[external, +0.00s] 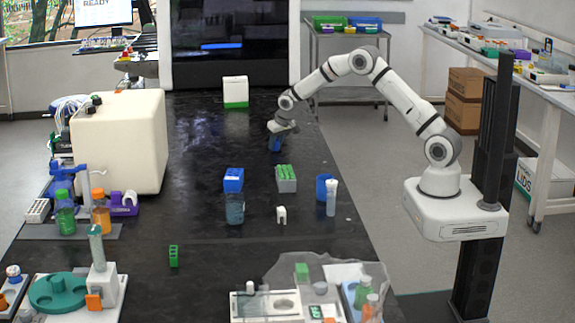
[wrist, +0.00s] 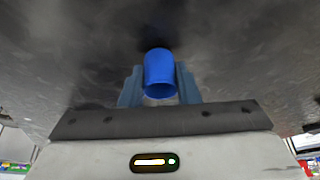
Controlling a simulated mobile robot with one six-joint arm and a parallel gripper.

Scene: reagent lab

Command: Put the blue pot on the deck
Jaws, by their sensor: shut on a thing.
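The blue pot (wrist: 159,72) is between the two blue-grey fingers of my gripper (wrist: 160,86) in the wrist view. The fingers are shut on its sides, and its open rim faces the camera. In the external view my gripper (external: 277,143) is over the far right part of the black bench, and the pot shows there as a small blue patch, partly hidden by the fingers. Whether the pot touches the bench I cannot tell. Which surface is the deck I cannot tell for certain.
Another blue cup (external: 321,187) stands beside a white-capped tube (external: 331,198). A green-topped rack (external: 286,178), a blue box (external: 233,180) and a blue-tinted jar (external: 235,208) stand mid-bench. A white-green box (external: 235,92) is farther back. The bench (external: 205,140) left of my gripper is clear.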

